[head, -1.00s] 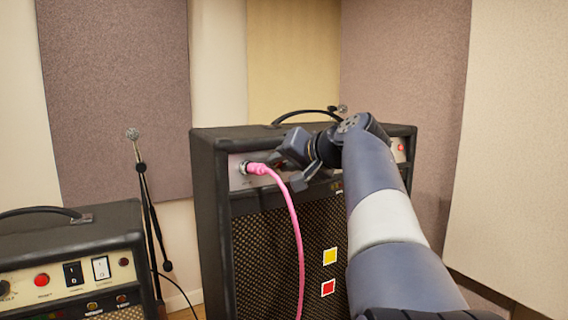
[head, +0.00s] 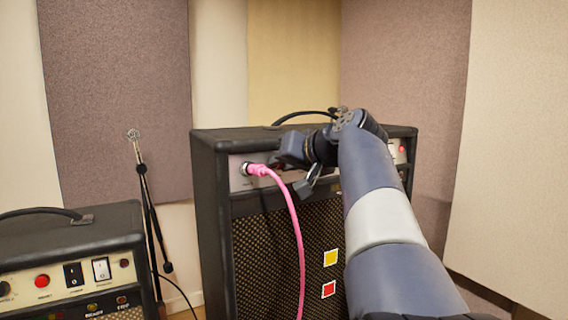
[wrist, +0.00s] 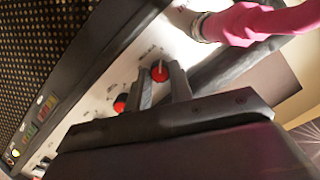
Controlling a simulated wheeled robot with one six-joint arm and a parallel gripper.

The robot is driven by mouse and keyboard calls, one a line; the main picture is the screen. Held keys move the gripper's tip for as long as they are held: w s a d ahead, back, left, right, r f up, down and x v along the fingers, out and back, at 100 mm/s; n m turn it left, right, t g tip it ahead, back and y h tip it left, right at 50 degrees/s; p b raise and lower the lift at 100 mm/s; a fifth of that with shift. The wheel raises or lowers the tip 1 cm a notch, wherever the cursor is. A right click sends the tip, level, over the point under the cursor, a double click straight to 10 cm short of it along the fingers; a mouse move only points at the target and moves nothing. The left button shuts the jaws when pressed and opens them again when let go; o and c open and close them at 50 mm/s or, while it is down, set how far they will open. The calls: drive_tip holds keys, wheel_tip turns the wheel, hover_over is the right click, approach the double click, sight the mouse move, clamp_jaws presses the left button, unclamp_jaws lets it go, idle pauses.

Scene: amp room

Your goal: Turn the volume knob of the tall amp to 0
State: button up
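The tall amp (head: 214,215) stands in the middle of the head view, with a pale control panel along its upper front. In the wrist view a red knob (wrist: 160,74) with a white pointer mark sits between the two fingertips of my gripper (wrist: 161,80). The fingers lie close along both sides of this knob and look shut on it. A second red knob (wrist: 120,104) is beside the left finger. The panel labels are too blurred to read. In the head view my gripper (head: 298,172) is at the panel, and my arm and wrist hide most of the knobs.
A pink cable (head: 292,215) is plugged in left of my gripper and hangs down the amp's front; its plug (wrist: 205,27) is close by in the wrist view. A smaller amp (head: 75,240) stands at the left, with a microphone stand (head: 147,205) behind it.

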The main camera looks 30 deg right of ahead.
drive_tip(key=o, duration=0.5)
drive_tip(key=shift+c, duration=0.2)
drive_tip(key=v, duration=1.1)
drive_tip(key=shift+p, duration=0.45)
drive_tip(key=shift+f, duration=0.1)
drive_tip(key=x, duration=1.1)
drive_tip(key=shift+b, duration=0.4)
